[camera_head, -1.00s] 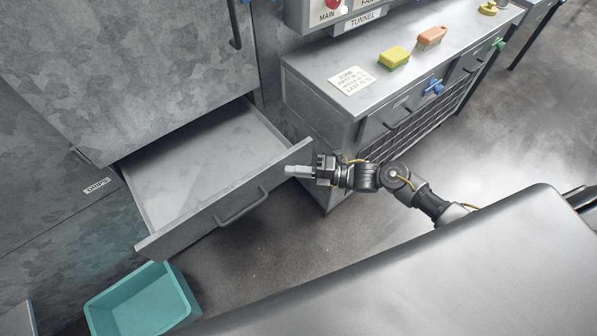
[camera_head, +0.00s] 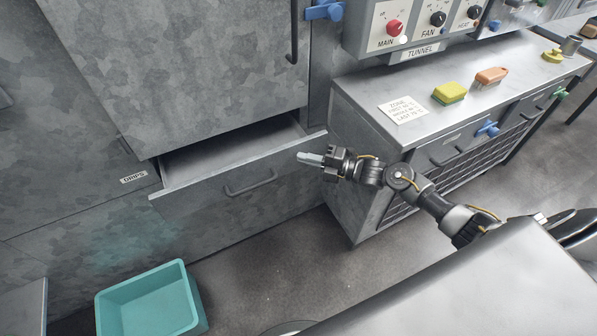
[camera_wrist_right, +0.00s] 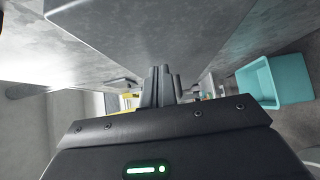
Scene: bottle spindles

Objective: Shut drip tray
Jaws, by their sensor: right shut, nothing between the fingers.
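The drip tray (camera_head: 238,186) is a grey metal drawer with a bar handle (camera_head: 251,183) on its front. It stands partly out of the grey cabinet, beside a label reading DRIPS (camera_head: 134,177). A strip of its inside shows behind the front. My right gripper (camera_head: 310,158) is shut and empty. Its fingertips are at the right end of the tray's front, near the top edge; I cannot tell for sure if they touch. In the right wrist view the shut fingers (camera_wrist_right: 161,86) show against grey surfaces. My left gripper is not in view.
A teal bin (camera_head: 150,304) stands on the floor below the tray. A counter (camera_head: 440,84) at the right carries a yellow sponge (camera_head: 449,93), an orange brush (camera_head: 491,76) and a paper note (camera_head: 402,110). A control panel (camera_head: 420,25) is above. Open floor lies between.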

